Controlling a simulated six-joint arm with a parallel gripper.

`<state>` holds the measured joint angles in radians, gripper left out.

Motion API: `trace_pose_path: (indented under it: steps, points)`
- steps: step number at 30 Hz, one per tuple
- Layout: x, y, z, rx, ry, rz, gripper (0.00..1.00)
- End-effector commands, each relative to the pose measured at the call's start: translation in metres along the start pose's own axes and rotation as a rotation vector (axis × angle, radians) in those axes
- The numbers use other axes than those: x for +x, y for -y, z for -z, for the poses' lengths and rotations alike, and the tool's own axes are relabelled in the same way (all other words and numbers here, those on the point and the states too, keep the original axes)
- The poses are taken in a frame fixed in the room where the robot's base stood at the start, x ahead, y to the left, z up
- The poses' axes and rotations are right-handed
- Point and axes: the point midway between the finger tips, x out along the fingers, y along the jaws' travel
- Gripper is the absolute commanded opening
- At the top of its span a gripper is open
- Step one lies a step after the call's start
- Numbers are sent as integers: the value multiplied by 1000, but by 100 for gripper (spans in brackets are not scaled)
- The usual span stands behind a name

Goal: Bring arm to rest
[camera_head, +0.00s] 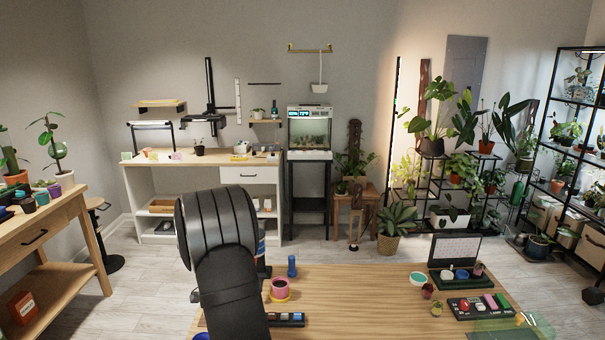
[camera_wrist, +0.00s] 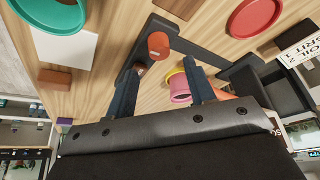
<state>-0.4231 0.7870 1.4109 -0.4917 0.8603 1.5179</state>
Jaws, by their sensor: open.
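My arm (camera_head: 222,250) rises large and black at the front left of the wooden table (camera_head: 350,300) in the head view and hides my gripper there. In the wrist view my gripper (camera_wrist: 160,68) is open, its two dark fingers spread apart. Nothing is clasped between them. A pink pot (camera_wrist: 181,90) with a yellow saucer (camera_wrist: 175,73) shows past the fingers, nearer the right one. Whether a finger touches it I cannot tell. In the head view the pink pot (camera_head: 280,285) stands just right of my arm.
A blue object (camera_head: 292,265) and a dark tray (camera_head: 290,320) are near the pot. A laptop-like panel (camera_head: 455,249), a teal-rimmed dish (camera_head: 418,278) and a tray of coloured items (camera_head: 478,306) occupy the table's right. The table's middle is clear. A side table (camera_head: 50,225) stands left.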

Motion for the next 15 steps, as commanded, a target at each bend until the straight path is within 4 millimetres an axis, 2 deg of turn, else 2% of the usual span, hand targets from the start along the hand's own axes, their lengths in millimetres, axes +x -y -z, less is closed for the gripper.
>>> trace_pose_path:
  steps: [1,15]
  points:
    - [-12,1,0,1,-1,4,49]
    - [-106,1,0,-1,-1,4,49]
